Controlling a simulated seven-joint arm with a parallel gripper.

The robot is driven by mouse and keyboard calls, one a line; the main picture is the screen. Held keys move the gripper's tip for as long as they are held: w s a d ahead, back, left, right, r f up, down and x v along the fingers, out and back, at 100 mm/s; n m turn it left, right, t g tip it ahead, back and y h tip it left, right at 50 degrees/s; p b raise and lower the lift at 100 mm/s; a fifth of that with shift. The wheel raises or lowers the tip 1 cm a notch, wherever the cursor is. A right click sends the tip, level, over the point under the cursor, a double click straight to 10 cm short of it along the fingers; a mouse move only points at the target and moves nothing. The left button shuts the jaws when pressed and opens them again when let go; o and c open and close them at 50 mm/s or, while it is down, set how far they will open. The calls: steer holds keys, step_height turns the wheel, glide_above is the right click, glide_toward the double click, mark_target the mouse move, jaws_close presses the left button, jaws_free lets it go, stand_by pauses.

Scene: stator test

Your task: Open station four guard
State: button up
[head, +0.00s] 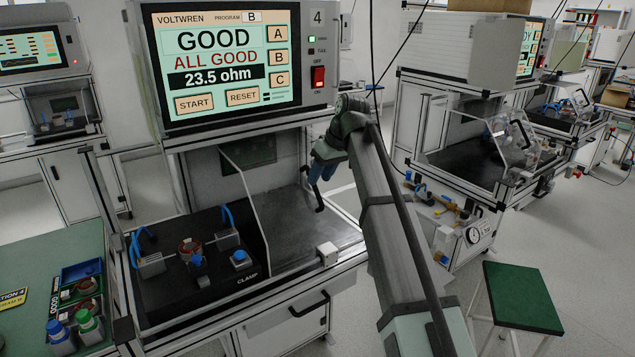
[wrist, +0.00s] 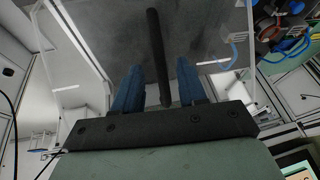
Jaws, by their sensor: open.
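Station four (head: 235,65) is the near tester marked 4. Its screen reads GOOD, ALL GOOD, 23.5 ohm. Its clear guard (head: 243,195) shows as a panel edge slanting across the bay, with the fixture to the left of that edge. I cannot tell how far the guard is open. A black bar handle (head: 319,207) is at the right of the bay. My gripper (head: 316,180) is there, open. In the wrist view, the handle (wrist: 156,50) runs between the blue fingers of my gripper (wrist: 161,72), with visible gaps on both sides.
A stator (head: 190,248) with blue cables sits in the fixture, left of a blue CLAMP button (head: 240,257). A green bench (head: 60,250) with a blue tray and bottles is at the left. A green stool (head: 522,297) and another station (head: 500,140) stand at the right.

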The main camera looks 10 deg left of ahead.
steer(key=v, duration=1)
steer(key=shift+r, duration=0.2)
